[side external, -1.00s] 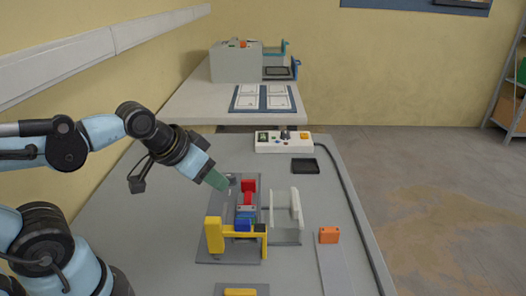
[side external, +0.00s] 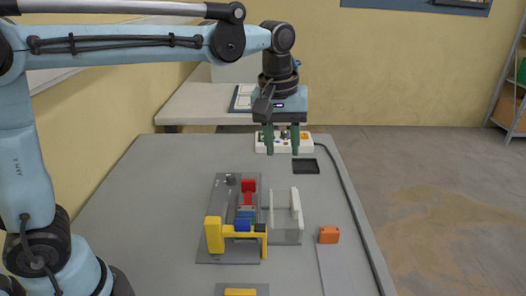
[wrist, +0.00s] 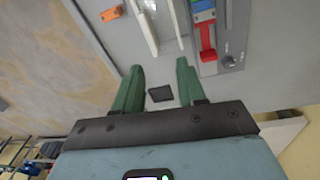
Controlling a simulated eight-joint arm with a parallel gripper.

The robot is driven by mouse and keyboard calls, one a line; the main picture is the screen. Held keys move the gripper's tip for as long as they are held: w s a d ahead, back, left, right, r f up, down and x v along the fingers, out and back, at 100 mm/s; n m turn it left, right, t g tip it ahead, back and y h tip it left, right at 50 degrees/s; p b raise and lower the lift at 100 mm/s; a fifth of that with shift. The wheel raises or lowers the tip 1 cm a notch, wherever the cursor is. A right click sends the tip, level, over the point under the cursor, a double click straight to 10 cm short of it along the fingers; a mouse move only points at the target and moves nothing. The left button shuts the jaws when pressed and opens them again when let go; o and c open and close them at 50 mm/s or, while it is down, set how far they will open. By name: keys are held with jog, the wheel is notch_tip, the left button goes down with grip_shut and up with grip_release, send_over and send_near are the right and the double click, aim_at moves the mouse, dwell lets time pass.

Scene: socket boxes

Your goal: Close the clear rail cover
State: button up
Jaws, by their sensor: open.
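The clear rail cover (side external: 296,207) looks like a pale, see-through piece with upright walls, standing open along the right side of the rail fixture (side external: 215,245). Its pale walls also show at the top of the wrist view (wrist: 143,22). The rail carries red (side external: 248,186) and blue (side external: 243,222) parts, and nothing covers them from above. My gripper (side external: 282,153) points down with its two green fingers apart and empty. It hangs above the far part of the table, beyond the cover and not touching it. In the wrist view the open fingers (wrist: 160,66) point toward the cover.
A yellow bracket (side external: 214,236) stands at the fixture's near end. An orange block (side external: 329,235) sits to the right of the cover. A black tray (side external: 305,166) and a white control box (side external: 270,144) lie at the far end. The table's left side is clear.

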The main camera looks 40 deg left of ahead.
aim_at(294, 198)
jog(key=shift+n+g, duration=0.6)
jog(key=shift+n, duration=0.2)
jog(key=f, duration=0.4)
jog(key=w+d+f, duration=0.1)
jog(key=f, duration=0.3)
jog(key=w+d+f, duration=0.1)
jog(key=f, duration=0.3)
jog(key=shift+w+d+f, duration=0.15)
jog(key=shift+f, duration=0.25)
grip_shut()
